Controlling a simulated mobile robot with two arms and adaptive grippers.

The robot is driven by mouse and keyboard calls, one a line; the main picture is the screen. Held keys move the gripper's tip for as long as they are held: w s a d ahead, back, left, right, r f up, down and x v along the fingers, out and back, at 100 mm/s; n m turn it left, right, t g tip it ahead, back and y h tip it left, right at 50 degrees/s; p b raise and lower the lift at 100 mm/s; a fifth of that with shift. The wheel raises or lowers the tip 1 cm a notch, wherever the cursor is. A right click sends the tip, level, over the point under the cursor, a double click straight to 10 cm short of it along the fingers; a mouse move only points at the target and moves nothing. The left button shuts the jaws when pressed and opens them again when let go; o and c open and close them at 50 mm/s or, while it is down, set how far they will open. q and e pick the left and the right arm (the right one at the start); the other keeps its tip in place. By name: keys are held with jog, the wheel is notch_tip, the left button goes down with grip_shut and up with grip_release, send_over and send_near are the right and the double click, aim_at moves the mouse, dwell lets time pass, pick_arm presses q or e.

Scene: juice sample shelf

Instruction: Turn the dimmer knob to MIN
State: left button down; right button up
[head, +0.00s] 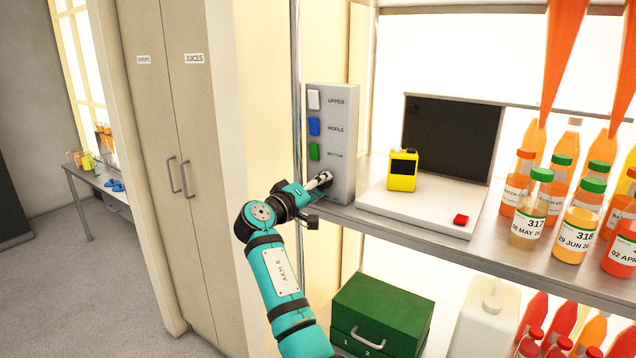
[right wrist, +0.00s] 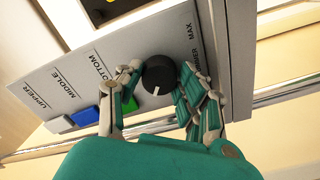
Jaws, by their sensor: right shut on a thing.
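The dimmer knob (right wrist: 158,75) is round and black, with a white pointer mark that points toward the bottom of the right wrist view. It sits on a grey control panel (head: 345,160), which also shows in the right wrist view (right wrist: 112,48). MAX is readable beside the knob; I see no MIN label. My right gripper (head: 322,181) is at the lower part of the panel and hides the knob in the head view. In the right wrist view its fingers (right wrist: 160,78) stand on both sides of the knob, shut on it. My left gripper is not in view.
White (head: 314,100), blue (head: 314,127) and green (head: 314,151) switches sit above the knob on the panel. A yellow device (head: 402,170) stands on a white base to the right, and several juice bottles stand farther right. A metal post (head: 296,80) rises left of the panel.

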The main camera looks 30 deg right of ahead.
jog(key=n+p, duration=0.1)
jog(key=n, duration=0.1)
jog(key=n+p, duration=0.1)
jog(key=shift+r+n, duration=0.4)
jog(key=n+p, duration=0.2)
jog(key=n, duration=0.1)
jog(key=shift+n+p, duration=0.3)
jog(key=shift+p, duration=0.05)
jog(key=n+p, duration=0.3)
jog(key=n, duration=0.1)
jog(key=shift+n+p, duration=0.3)
jog(key=shift+p, duration=0.1)
jog(key=shift+f+n+p, duration=0.1)
jog(key=shift+n+p, duration=0.4)
jog(key=shift+n, duration=0.1)
jog(key=o, duration=1.1)
jog(key=shift+w+f, duration=0.1)
jog(key=shift+f, duration=0.05)
jog(key=shift+o, duration=0.2)
